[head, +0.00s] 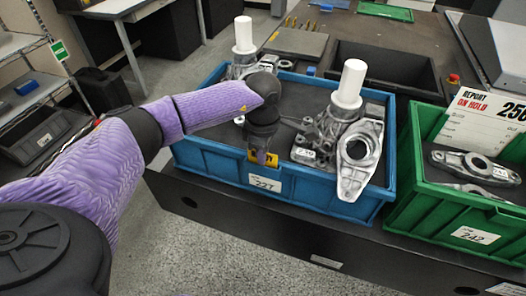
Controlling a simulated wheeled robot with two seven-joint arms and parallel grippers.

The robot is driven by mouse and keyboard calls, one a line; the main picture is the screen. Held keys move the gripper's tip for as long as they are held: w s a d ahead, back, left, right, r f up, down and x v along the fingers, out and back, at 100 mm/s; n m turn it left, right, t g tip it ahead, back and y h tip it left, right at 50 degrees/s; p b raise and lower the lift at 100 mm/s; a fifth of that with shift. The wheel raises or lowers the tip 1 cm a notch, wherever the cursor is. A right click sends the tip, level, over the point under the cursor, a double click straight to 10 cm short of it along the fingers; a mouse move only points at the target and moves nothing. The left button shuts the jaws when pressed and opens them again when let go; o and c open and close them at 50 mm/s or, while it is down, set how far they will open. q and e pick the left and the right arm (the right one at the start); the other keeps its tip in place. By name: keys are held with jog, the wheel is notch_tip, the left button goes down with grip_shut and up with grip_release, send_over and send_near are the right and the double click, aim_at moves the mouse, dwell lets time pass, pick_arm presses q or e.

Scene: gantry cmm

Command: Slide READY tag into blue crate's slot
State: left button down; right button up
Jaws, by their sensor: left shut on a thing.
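The blue crate (335,207) stands on the dark bench edge with a white label on its front wall. My left gripper (262,153) points down at the crate's front wall, above that label. It is shut on a small yellow tag (257,157), which is at the front wall near the rim. The gripper hides part of the tag. Its wording is too small to read, and I cannot tell whether it sits in the slot. My right gripper is not in view.
Grey metal castings (357,157) and white cylinders (351,83) fill the blue crate, one casting overhanging its front rim. A green crate (428,206) with an ON HOLD card (481,117) stands at right. A black tray (385,68) lies behind.

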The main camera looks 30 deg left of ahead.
pick_arm(q)
jog(key=shift+c, duration=2.4)
grip_release()
jog(key=shift+r+p, duration=2.7)
jog(key=shift+r, duration=0.9)
jog(key=shift+f, duration=0.1)
